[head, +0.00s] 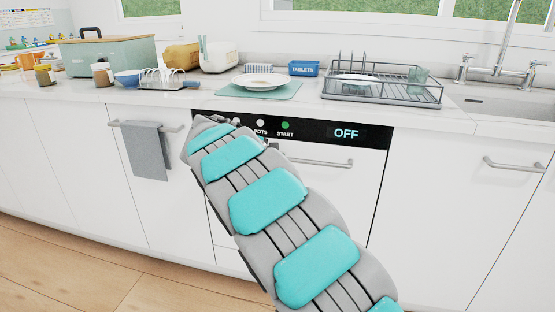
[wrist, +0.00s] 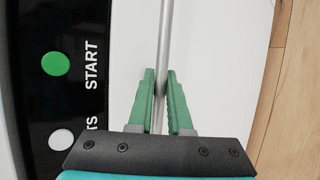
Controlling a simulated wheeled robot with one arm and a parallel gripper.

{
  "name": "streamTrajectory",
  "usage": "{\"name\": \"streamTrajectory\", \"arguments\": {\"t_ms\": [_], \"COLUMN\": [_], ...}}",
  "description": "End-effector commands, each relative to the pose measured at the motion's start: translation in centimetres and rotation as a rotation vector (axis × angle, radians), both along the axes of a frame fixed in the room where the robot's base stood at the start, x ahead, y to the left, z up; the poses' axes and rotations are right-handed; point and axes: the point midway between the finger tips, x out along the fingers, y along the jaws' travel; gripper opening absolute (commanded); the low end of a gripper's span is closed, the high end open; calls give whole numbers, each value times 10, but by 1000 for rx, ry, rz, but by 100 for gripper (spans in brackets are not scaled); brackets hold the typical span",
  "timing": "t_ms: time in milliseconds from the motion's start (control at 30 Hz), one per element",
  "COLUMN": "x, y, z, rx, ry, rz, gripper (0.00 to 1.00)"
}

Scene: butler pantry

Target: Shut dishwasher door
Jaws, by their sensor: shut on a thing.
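The dishwasher door (head: 345,195) is a white front under a black control panel (head: 310,131) that reads OFF. In the head view the door stands upright and looks about level with the cabinet fronts beside it; a small gap cannot be ruled out. Its metal bar handle (head: 320,162) runs across the top of the door. In the wrist view my gripper (wrist: 159,75) has its green fingers on both sides of the handle bar (wrist: 164,35), shut on it. In the head view my arm covers the left part of the door and hides my gripper.
A grey towel (head: 146,150) hangs on the cabinet handle left of the dishwasher. On the counter above stand a dish rack (head: 382,92), a plate on a green mat (head: 284,91) and a blue tablets box (head: 304,68). The wooden floor (head: 70,270) at lower left is clear.

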Motion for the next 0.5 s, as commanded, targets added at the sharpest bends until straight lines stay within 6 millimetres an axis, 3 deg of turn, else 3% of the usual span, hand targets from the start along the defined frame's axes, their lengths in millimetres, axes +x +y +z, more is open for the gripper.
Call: {"name": "streamTrajectory", "arguments": {"t_ms": [333,367,500], "x": [4,4,5], "y": [-1,-1,-1], "z": [7,7,8], "rx": [-2,-1,0], "ry": [-14,-14,-16], "rz": [7,8,8], "gripper": [0,18,34]}}
